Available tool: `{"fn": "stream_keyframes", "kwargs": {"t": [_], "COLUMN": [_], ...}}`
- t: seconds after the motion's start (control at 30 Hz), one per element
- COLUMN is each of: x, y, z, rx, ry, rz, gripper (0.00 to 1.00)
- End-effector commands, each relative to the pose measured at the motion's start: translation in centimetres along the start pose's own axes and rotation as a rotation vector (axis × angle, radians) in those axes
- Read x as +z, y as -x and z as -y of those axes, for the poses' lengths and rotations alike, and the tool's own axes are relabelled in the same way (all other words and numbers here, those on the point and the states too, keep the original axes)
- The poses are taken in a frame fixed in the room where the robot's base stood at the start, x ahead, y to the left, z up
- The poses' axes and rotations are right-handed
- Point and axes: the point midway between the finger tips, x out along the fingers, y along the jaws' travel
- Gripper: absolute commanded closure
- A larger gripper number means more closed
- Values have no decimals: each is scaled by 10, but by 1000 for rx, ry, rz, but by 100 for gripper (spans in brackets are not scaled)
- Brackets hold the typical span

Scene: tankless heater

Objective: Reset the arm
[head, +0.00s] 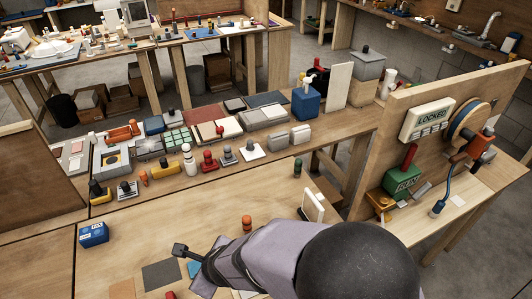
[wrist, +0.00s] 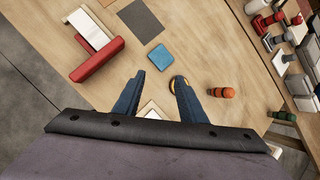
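My gripper (wrist: 158,80) shows in the wrist view with two dark blue fingers spread apart. Only bare wooden table shows between the fingertips, so it is open and empty. In the head view my purple arm reaches in from the bottom right, low over the front table (head: 120,235); its fingers are not clear there. A blue square pad (wrist: 161,57) lies just past the fingertips. A round yellow-rimmed item (wrist: 179,83) is partly hidden by the right finger. A white item (wrist: 152,109) shows low between the fingers.
An orange cylinder (head: 247,223) stands beyond my arm. A red-and-white item (wrist: 92,45) and a dark square (wrist: 138,20) lie on the table. A blue box (head: 93,234) sits at left.

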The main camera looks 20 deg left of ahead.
Motion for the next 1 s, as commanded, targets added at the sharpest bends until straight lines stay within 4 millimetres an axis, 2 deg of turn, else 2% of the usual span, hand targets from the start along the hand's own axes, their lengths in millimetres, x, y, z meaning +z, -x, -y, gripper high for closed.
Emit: {"fn": "stream_keyframes", "kwargs": {"t": [0.03, 0.2, 0.27, 0.4, 0.57, 0.7, 0.83, 1.0], "x": [-11, -60, -83, -146, -227, -289, -329, -354], "y": [11, 47, 61, 98, 143, 181, 208, 226], "z": [26, 79, 92, 112, 113, 101, 87, 75], "rx": [-3, 22, 38, 99, 224, 363, 477, 561], "ry": [90, 459, 587, 877, 1175, 1371, 1487, 1559], "rz": [8, 3, -10, -60, -130, -174, -192, -195], "gripper": [62, 62, 62, 62, 62, 62, 62, 62]}}
